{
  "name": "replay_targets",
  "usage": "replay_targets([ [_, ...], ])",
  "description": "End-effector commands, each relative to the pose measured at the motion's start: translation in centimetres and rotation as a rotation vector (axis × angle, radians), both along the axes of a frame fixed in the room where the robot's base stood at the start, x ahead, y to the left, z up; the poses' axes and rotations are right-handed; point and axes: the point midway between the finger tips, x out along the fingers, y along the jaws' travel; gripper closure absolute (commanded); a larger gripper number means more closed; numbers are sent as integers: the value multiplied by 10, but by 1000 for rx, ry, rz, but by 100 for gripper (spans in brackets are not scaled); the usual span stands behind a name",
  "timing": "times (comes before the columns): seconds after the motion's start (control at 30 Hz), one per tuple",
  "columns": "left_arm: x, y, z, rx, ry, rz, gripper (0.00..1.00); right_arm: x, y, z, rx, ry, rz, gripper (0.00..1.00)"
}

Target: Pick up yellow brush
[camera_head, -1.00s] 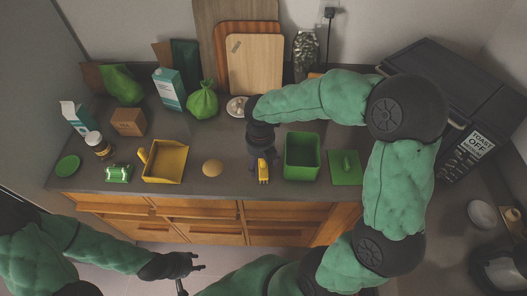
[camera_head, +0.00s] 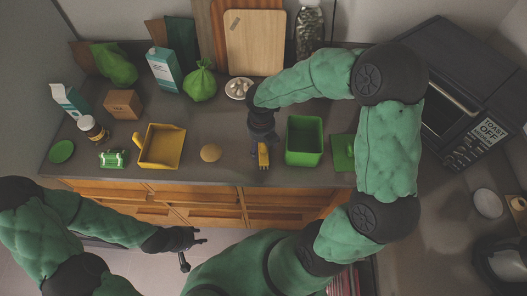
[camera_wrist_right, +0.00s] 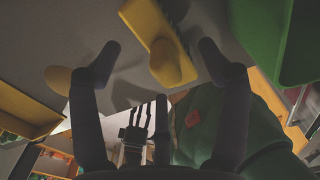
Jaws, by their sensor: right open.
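The yellow brush (camera_head: 263,156) lies near the counter's front edge, between the yellow dustpan and the green bin. In the right wrist view the yellow brush (camera_wrist_right: 168,58) shows with its rounded end toward the camera. My right gripper (camera_head: 262,143) is just behind and above it, partly covering it in the head view. In the wrist view my right gripper (camera_wrist_right: 160,58) has its two fingers apart, one on each side of the brush, with gaps showing and no clear contact. My left gripper (camera_head: 194,250) hangs empty in front of the counter, its fingers apart.
The yellow dustpan (camera_head: 160,147) and a round tan item (camera_head: 210,153) sit left of the brush. The green bin (camera_head: 304,140) stands close on its right. A plate (camera_head: 239,88) of white pieces is behind. The toaster oven (camera_head: 470,90) fills the right corner.

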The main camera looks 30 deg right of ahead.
Motion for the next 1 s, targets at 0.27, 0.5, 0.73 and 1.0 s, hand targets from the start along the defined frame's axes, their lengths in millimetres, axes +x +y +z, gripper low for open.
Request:
replay_targets([
  [0.27,0,0,-14,0,0,0,60,0,1,-39,1,2,0,24],
  [0.5,0,0,-13,0,0,0,60,0,1,-39,0,1,0,24],
  [0.73,0,0,-13,0,0,0,60,0,1,-39,0,1,0,88],
  [1.0,0,0,-13,0,0,0,60,0,1,-39,0,1,0,89],
])
